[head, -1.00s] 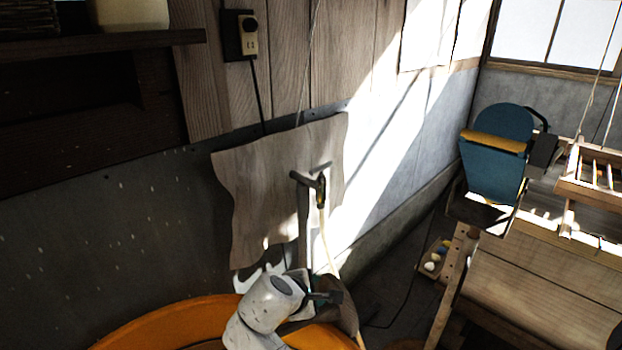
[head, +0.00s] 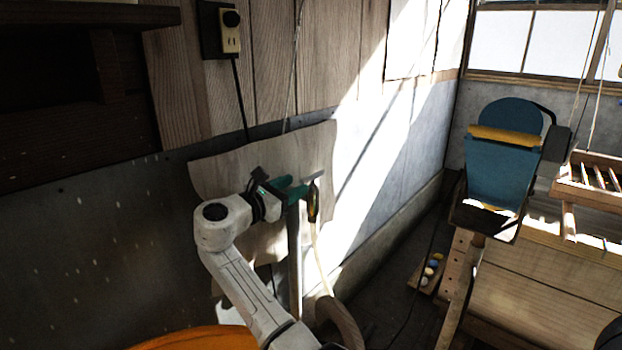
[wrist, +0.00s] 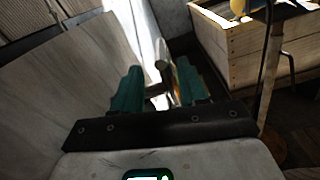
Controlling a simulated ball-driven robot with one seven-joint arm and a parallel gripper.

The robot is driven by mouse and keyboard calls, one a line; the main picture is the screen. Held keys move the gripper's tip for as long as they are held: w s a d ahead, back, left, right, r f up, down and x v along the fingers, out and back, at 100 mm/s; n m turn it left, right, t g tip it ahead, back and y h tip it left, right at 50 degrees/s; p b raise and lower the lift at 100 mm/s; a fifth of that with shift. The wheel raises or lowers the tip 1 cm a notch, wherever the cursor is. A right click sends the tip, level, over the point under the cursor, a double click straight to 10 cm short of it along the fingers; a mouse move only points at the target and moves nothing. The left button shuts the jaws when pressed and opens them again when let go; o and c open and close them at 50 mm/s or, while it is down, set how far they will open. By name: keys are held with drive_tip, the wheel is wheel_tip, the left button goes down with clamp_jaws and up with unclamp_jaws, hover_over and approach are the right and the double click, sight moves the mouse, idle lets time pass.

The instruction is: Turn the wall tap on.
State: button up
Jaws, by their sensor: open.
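The wall tap (head: 313,204) stands in front of a wooden board on the wall, with a grey handle bar (head: 314,176) on top and a pale hose running down from it. My gripper (head: 290,190), with green fingers, is at the tap's left, level with its handle. In the wrist view my open gripper (wrist: 158,86) has the tap's dark handle (wrist: 161,70) showing between its two fingers. I cannot tell whether either finger touches it. The fingers and wrist hide part of the tap in the head view.
The wavy wooden board (head: 225,172) is close behind my gripper. An orange tub (head: 195,338) is below at the front. A power outlet (head: 231,32) is on the wall above.

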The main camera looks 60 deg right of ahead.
sight(311, 177)
drive_tip(key=x, duration=0.7)
drive_tip(key=shift+d, duration=0.25)
clamp_jaws()
